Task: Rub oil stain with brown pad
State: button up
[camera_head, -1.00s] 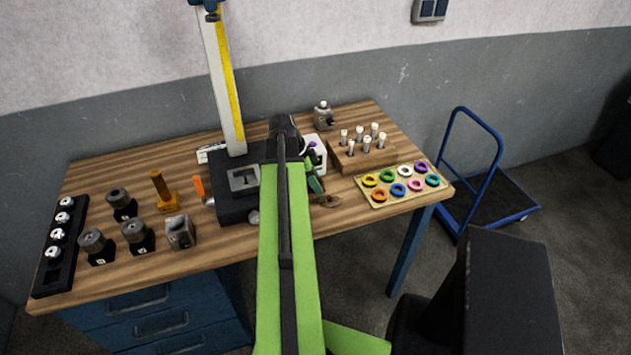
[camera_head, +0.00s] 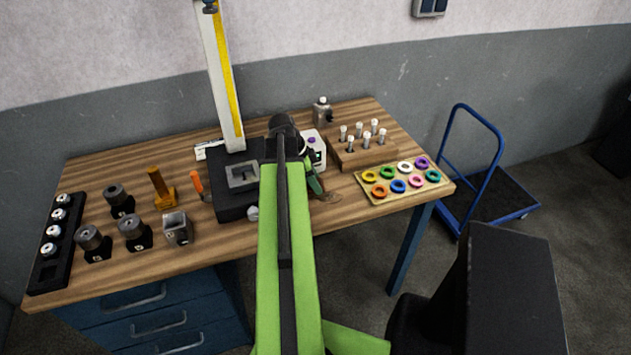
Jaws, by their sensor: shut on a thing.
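My gripper (camera_head: 318,191) is low over the front right part of the wooden workbench, just right of my green arm. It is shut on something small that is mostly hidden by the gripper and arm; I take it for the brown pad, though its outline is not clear. A dark brownish patch, the oil stain (camera_head: 331,197), shows on the wood right beside the fingertips. I cannot tell whether the pad touches it.
A ring tray (camera_head: 378,199) lies close right of the stain, with a wooden pin block (camera_head: 366,156) behind. A height gauge (camera_head: 222,85) and white device (camera_head: 317,157) stand near my arm. Metal parts and an orange-handled tool (camera_head: 197,183) are left.

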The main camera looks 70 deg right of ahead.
jog(key=shift+f+b, duration=0.65)
jog(key=shift+f, duration=0.1)
jog(key=shift+s+a, duration=0.1)
